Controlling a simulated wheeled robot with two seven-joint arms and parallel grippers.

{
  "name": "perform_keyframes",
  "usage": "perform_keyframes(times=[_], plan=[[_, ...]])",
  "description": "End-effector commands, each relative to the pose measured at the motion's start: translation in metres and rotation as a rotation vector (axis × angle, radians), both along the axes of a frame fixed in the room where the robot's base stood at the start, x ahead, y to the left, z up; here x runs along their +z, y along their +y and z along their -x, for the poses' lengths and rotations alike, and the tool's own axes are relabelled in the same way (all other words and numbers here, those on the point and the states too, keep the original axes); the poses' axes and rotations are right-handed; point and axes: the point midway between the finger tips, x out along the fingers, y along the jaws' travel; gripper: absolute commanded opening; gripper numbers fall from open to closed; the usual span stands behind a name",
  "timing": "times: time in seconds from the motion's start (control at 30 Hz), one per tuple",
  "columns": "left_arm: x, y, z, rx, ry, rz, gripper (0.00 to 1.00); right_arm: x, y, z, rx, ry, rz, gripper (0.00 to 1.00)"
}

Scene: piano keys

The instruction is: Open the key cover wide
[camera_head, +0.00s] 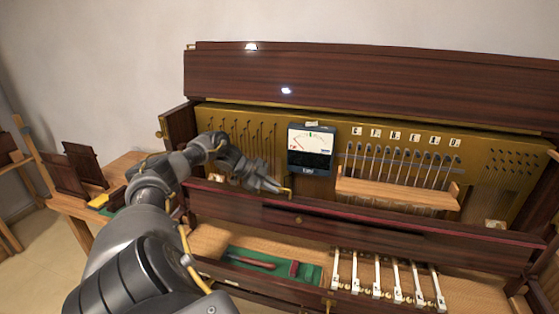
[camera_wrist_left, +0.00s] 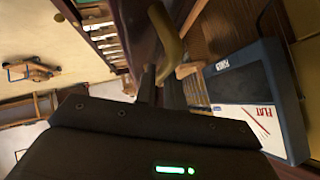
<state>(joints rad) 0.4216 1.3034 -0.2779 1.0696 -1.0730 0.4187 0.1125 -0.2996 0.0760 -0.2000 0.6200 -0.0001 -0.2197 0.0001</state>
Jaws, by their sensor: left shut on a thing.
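The key cover (camera_head: 400,226) is a long dark red-brown board across the front of the piano. It stands up with its top edge below the gold inner panel, and a small brass knob (camera_head: 298,220) sits on its face. My left gripper (camera_head: 277,188) is at the cover's top edge, left of the middle, shut on a brass handle (camera_head: 287,191). In the left wrist view, the curved brass handle (camera_wrist_left: 167,42) rises at the fingertips (camera_wrist_left: 150,85); the exact contact is partly hidden. My right gripper is not in view.
A dark tuning meter (camera_head: 310,165) stands close behind the gripper. A wooden rack (camera_head: 395,193) with several levers is to its right. Below the cover are several white keys (camera_head: 377,275) and a green tool tray (camera_head: 310,273). A wooden side table (camera_head: 128,163) stands left.

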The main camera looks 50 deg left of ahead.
Motion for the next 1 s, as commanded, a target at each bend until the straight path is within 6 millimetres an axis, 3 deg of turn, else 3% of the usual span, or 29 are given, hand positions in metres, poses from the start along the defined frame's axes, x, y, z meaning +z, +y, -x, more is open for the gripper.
perform_keyframes(times=[0.37,0.4,0.53,1.0], plan=[[0.000,0.001,0.001,0.000,0.001,-0.001,0.00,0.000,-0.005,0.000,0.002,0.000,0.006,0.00],[0.000,0.001,0.002,0.000,0.001,-0.001,0.14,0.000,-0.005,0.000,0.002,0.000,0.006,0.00],[0.000,0.002,0.002,0.001,0.001,0.000,0.32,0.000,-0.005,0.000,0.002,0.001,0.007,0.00],[0.005,0.008,0.012,0.004,0.003,-0.003,0.33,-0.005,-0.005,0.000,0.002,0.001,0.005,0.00]])
